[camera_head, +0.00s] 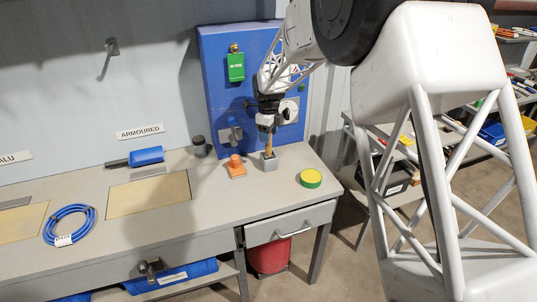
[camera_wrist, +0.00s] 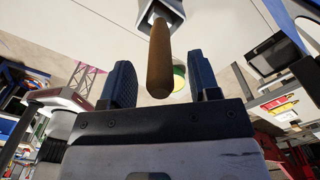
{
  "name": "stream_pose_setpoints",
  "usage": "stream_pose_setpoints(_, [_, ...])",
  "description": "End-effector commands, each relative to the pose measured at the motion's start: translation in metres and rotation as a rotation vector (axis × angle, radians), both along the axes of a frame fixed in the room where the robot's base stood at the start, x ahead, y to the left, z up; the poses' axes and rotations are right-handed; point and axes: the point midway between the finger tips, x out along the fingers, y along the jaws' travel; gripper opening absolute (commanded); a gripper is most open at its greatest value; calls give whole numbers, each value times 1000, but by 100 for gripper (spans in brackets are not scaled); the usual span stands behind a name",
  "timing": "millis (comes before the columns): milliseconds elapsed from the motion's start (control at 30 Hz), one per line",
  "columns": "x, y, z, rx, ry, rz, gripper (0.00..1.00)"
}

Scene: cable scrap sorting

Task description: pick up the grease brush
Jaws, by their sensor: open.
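The grease brush shows as a brown wooden handle (camera_head: 268,143) standing upright in a small grey metal holder (camera_head: 269,164) on the bench; its bristle end is hidden in the holder. In the wrist view, the handle (camera_wrist: 165,60) points toward the camera, with the grey holder (camera_wrist: 160,12) behind it. My gripper (camera_head: 267,121) is above the holder at the handle's top. In the wrist view, my gripper (camera_wrist: 160,75) is open, with one dark finger on each side of the handle and visible gaps between.
An orange block (camera_head: 236,168) stands left of the holder, and a green-and-yellow tin (camera_head: 311,179) to its right. A dark cup (camera_head: 200,147), a blue tool (camera_head: 147,155) and a blue cable coil (camera_head: 70,226) lie farther left. A blue panel (camera_head: 215,70) rises behind.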

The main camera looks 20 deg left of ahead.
Motion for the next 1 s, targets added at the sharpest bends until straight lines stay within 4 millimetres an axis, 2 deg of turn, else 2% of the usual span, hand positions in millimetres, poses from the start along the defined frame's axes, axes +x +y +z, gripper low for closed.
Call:
stream_pose_setpoints(200, [0, 0, -14, 0, 0, 0, 56])
stream_pose_setpoints(733, [0, 0, -14, 0, 0, 0, 56])
stream_pose_setpoints(1000, [0, 0, -14, 0, 0, 0, 16])
